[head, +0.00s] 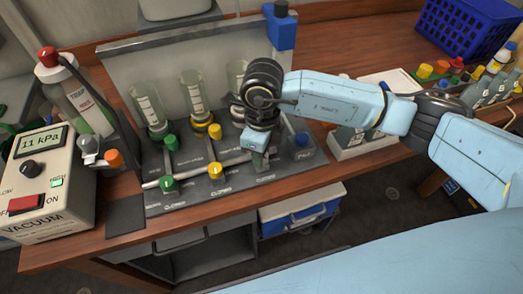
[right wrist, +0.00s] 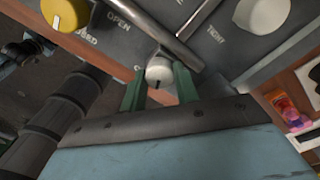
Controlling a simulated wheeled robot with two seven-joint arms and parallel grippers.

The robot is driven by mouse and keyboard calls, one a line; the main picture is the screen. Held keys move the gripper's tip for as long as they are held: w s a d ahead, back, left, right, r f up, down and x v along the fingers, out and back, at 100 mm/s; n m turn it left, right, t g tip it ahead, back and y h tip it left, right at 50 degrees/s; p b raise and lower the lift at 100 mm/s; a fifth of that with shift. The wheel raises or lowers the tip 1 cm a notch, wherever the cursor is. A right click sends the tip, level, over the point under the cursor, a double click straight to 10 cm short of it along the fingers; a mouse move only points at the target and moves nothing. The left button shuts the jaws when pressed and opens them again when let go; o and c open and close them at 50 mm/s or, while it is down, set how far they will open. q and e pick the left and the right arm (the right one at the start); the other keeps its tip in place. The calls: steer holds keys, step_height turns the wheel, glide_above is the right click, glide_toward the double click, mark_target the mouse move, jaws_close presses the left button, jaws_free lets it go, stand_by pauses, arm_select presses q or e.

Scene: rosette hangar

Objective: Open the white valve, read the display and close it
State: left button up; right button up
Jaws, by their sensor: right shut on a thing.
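The white valve (right wrist: 160,72) is a small round knob with a dark pointer line, seen in the right wrist view on the grey manifold panel (head: 180,193). My right gripper (head: 257,160) has its green fingers on either side of this knob and is shut on it; the fingers also show in the right wrist view (right wrist: 159,84). In the head view the gripper hides the knob. The lettering beside it is mostly covered. The display (head: 41,142) on the vacuum box at the left reads 11 kPa. My left gripper is in neither view.
Green (head: 167,184) and yellow (head: 215,170) valves sit left of my gripper. A larger white knob (right wrist: 262,15) stands near the lettering "TIGHT". Clear columns rise behind. A trap bottle (head: 83,98), a blue basket (head: 465,27) and bottle racks stand around the bench.

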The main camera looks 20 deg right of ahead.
steer(key=shift+m, duration=2.3)
steer(key=o, duration=1)
steer(key=shift+c, duration=0.2)
step_height(320, 180, up, 14)
steer(key=shift+d+f, duration=0.15)
steer(key=shift+f, duration=0.1)
steer(key=shift+w, duration=0.1)
